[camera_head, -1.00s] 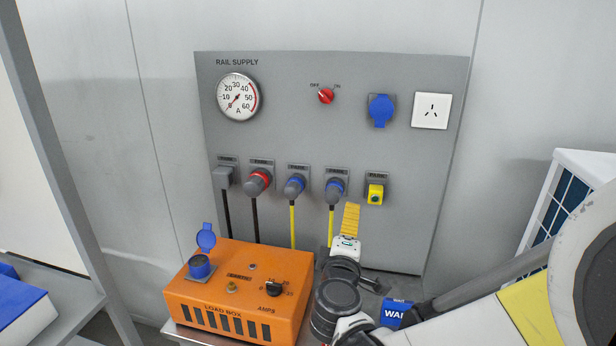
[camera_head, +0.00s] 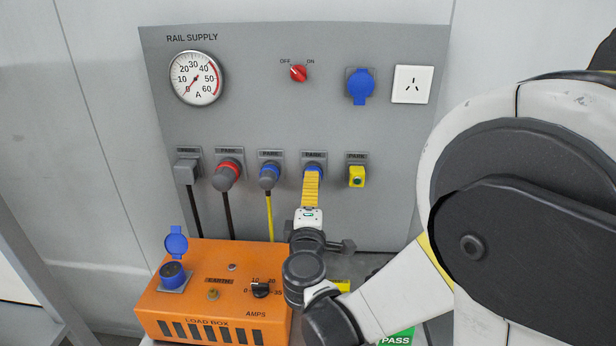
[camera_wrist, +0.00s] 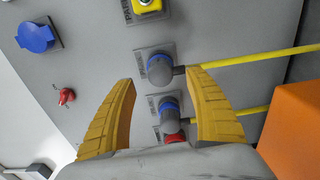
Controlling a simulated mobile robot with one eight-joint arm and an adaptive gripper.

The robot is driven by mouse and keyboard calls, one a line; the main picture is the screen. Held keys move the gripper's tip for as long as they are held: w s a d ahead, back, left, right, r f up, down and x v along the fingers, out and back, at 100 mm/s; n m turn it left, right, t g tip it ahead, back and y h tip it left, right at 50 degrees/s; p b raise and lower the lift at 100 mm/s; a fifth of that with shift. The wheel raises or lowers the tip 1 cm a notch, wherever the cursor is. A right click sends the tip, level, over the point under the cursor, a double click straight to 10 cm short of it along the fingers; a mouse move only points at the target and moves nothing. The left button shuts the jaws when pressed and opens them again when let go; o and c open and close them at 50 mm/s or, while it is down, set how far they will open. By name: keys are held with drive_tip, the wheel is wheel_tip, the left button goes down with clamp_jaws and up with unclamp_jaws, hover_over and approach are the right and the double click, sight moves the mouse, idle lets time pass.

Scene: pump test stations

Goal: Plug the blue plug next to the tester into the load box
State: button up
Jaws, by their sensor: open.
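The blue plug (camera_head: 313,167) hangs in the fourth PARK holder, beside a small yellow unit (camera_head: 357,176) in the last holder. My gripper (camera_head: 311,174) is open in front of this plug and hides most of it. In the wrist view the plug (camera_wrist: 158,68) shows between and just beyond my yellow fingertips (camera_wrist: 162,78); contact cannot be told. A second blue plug (camera_head: 269,176) with a yellow cable hangs one holder to the left. The orange load box (camera_head: 212,300) stands at lower left. Its blue socket (camera_head: 173,275) has its lid (camera_head: 176,243) raised.
A red plug (camera_head: 227,175) and a grey plug (camera_head: 187,171) hang further left. The panel has a gauge (camera_head: 197,77), a red switch (camera_head: 298,73), a blue capped socket (camera_head: 360,86) and a white outlet (camera_head: 412,84). A green PASS sign (camera_head: 397,338) shows partly behind my arm.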

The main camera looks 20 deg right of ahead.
drive_tip(key=shift+x, duration=3.85)
drive_tip(key=shift+b, duration=0.3)
clamp_jaws()
drive_tip(key=shift+s+a+f, duration=0.1)
drive_tip(key=shift+s, duration=0.05)
drive_tip(key=shift+v, duration=2.9)
